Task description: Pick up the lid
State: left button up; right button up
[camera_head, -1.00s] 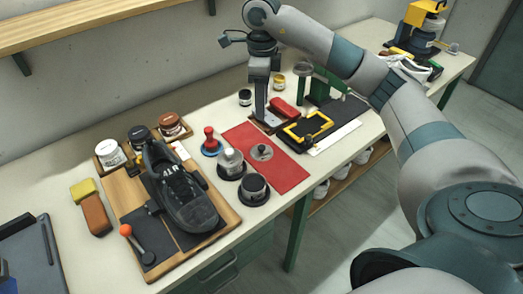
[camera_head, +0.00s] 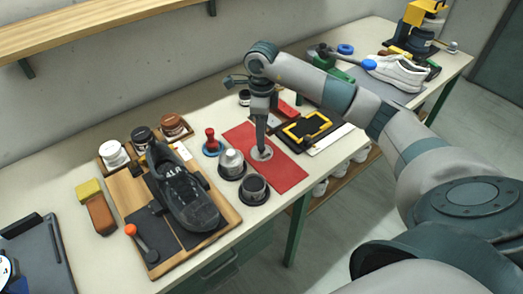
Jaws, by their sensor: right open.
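The lid (camera_head: 264,154) is a small round silver disc with a raised middle, lying on the red mat (camera_head: 289,180). My right gripper (camera_head: 262,147) points down directly over the lid, its fingertips at or just above the lid's middle. The fingers partly hide the lid, and I cannot tell whether they touch it. The right gripper is open. My left gripper is not in view.
A silver-topped jar (camera_head: 231,164) and a dark open jar (camera_head: 254,189) stand close left of the mat. A red-handled stamp (camera_head: 211,142) is behind them. A black shoe (camera_head: 183,190) lies on a wooden board. A yellow-black clamp (camera_head: 308,128) is at right.

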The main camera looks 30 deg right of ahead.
aim_at(261, 150)
jog(key=shift+s+a+f+p, duration=0.1)
jog(key=shift+s+f+p, duration=0.05)
jog(key=shift+f+p, duration=0.8)
notch_tip(261, 150, down, 2)
jog(key=shift+f+p, duration=0.1)
jog(key=shift+p, duration=0.4)
jog(key=shift+f, duration=0.55)
grip_shut()
